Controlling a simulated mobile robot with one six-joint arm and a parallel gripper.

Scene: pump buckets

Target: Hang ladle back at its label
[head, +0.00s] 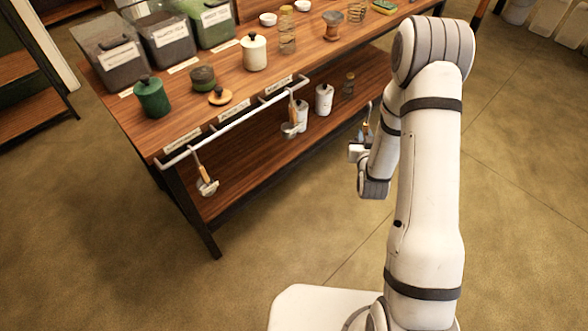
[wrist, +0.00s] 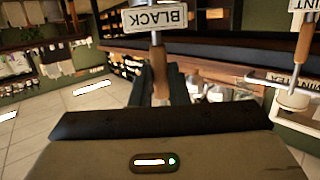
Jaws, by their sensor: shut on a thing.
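My gripper is shut on the wooden handle of a ladle (wrist: 160,72), which stands between the dark fingers in the wrist view (wrist: 158,88). The ladle's bowl cannot be made out there. A white label reading BLACK (wrist: 155,18), upside down, shows just beyond the handle's top. Two other ladles hang from the rail, one at left (head: 203,180) and one at middle (head: 291,118). White labels (head: 183,140) line the table edge.
The wooden table (head: 135,122) carries labelled bins (head: 165,40), a green jar (head: 152,97) and a white jar (head: 254,52). A lower shelf (head: 260,165) holds white canisters (head: 324,99). In the wrist view another hanging ladle (wrist: 296,101) is at right. The floor in front is clear.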

